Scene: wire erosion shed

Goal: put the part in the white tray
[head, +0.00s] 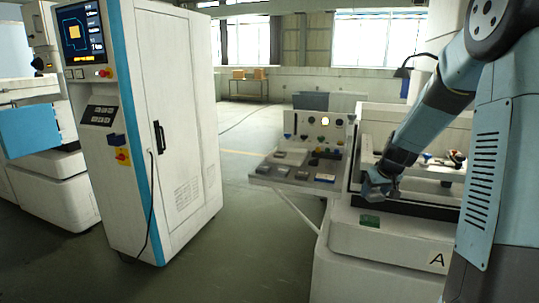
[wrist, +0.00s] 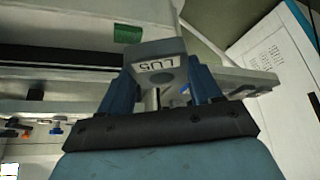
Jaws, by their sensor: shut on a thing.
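In the head view my gripper (head: 378,190) is above the front edge of the white machine marked A, at the end of my blue arm; the block is too small to make out there. I cannot pick out the white tray with certainty in either view.
A green block (head: 370,221) lies on the machine's front ledge (head: 400,228). A side shelf (head: 290,180) left of my gripper carries several grey blocks below a panel of tools. A tall white cabinet (head: 150,130) stands at the left, with open floor between.

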